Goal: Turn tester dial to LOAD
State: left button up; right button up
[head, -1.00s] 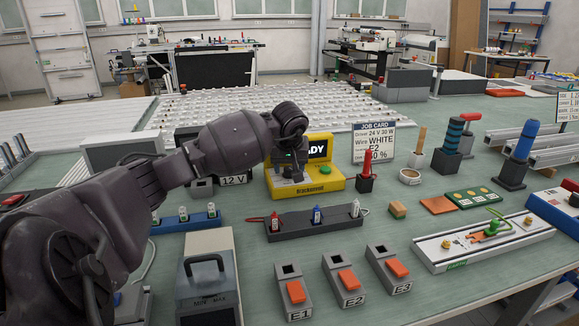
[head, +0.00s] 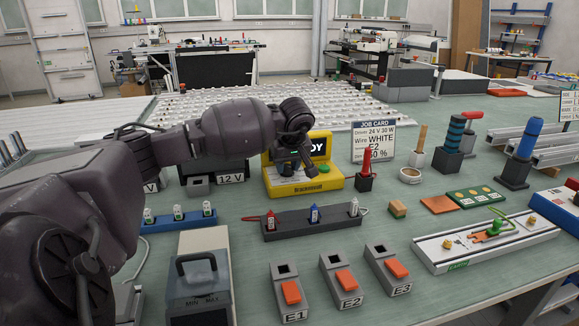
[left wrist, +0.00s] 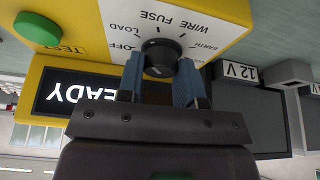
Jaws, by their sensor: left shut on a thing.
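The yellow tester (head: 328,184) stands on the bench, and its display shows the end of READY past my arm. My left gripper (head: 295,172) reaches down over the tester's left part and hides the dial in the head view. In the left wrist view the tester (left wrist: 60,48) is upside down. Its black dial (left wrist: 163,50) sits between the fingers of my left gripper (left wrist: 160,70), which is shut on it. The labels LOAD, FUSE, WIRE, EARTH and OFF surround the dial. I cannot tell which label it points to. A green TEST button (left wrist: 37,30) is beside it. My right gripper is out of view.
A job card (head: 374,143) stands behind the tester, and a 12 V box (head: 215,172) is to its left. A dark rack (head: 311,220) with coloured plugs is in front. Several grey switch blocks (head: 340,285) stand nearer. Green bench surface is bare between them.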

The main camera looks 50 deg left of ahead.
pick_arm(q)
jog(key=shift+n+g+b, duration=0.55)
jog(key=shift+n+g, duration=0.25)
jog(key=shift+n, duration=1.3)
jog(key=o, duration=0.9)
jog(key=shift+d+p+v, duration=0.15)
jog(key=shift+p+v, duration=0.2)
jog(key=shift+v, duration=2.35)
jog(key=shift+d+p+v, duration=0.15)
jog(key=shift+p+v, duration=0.15)
jog(key=shift+v, duration=2.45)
jog(key=shift+w+f, duration=0.1)
jog(key=shift+f, duration=0.05)
